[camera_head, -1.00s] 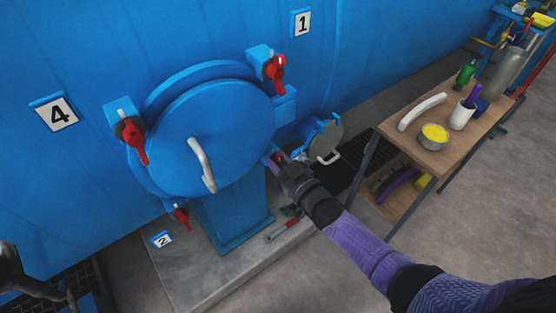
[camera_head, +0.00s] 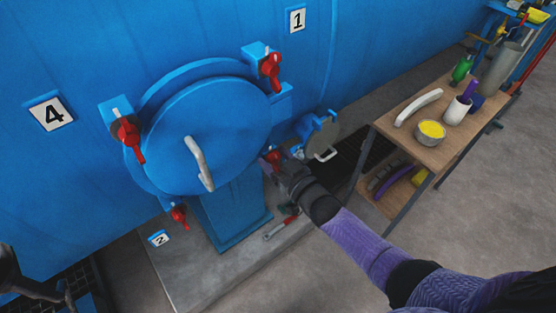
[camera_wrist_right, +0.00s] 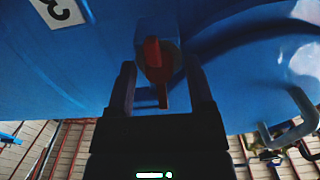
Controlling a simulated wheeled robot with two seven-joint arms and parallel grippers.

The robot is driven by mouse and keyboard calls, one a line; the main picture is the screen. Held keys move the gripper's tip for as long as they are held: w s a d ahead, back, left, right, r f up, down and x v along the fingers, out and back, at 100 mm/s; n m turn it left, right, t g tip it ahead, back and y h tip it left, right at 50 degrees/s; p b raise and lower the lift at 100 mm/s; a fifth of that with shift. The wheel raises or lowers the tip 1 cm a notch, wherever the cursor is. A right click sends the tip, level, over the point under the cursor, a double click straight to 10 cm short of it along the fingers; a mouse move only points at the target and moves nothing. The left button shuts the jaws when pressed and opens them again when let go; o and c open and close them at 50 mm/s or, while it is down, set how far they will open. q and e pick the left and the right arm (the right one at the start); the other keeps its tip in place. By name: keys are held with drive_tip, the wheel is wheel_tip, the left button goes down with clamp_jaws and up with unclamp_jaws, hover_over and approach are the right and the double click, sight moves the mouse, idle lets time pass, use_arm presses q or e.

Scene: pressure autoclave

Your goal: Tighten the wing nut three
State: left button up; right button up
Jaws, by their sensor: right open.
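The round blue autoclave door (camera_head: 205,135) is closed, with a pale curved handle (camera_head: 198,163) on its front. Wing nut three (camera_wrist_right: 154,68) is red and shows in the right wrist view beside an upside-down number 3 label (camera_wrist_right: 58,10). In the head view, it is mostly hidden by my right gripper (camera_head: 269,163) at the door's lower right. My right gripper (camera_wrist_right: 160,90) is open, with one finger on each side of the wing nut and visible gaps. Part of my dark left gripper (camera_head: 62,293) shows at the lower left; its jaws are unclear.
Other red wing nuts sit at the door's upper right (camera_head: 270,68), left (camera_head: 128,135) and lower left (camera_head: 179,215). A wooden table (camera_head: 408,143) with a bowl (camera_head: 430,133) and cup stands right. A red-handled tool (camera_head: 281,227) lies on the concrete plinth.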

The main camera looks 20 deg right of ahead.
drive_tip(key=p+v, duration=0.2)
drive_tip(key=v, duration=0.8)
drive_tip(key=s+d+f+m+g+h+b, duration=0.1)
drive_tip(key=s+f+g+h, duration=0.3)
drive_tip(key=s+f, duration=0.55)
drive_tip(key=s+d+f+g+h+b, duration=0.15)
drive_tip(key=s+f+g, duration=0.4)
drive_tip(key=f, duration=0.75)
drive_tip(key=s+f+g, duration=0.3)
drive_tip(key=s, duration=0.6)
drive_tip(key=s+f+g, duration=0.4)
drive_tip(key=s, duration=0.6)
drive_tip(key=shift+a+f+h+b, duration=0.2)
drive_tip(key=shift+a+h+b, duration=0.2)
drive_tip(key=shift+a+h, duration=0.05)
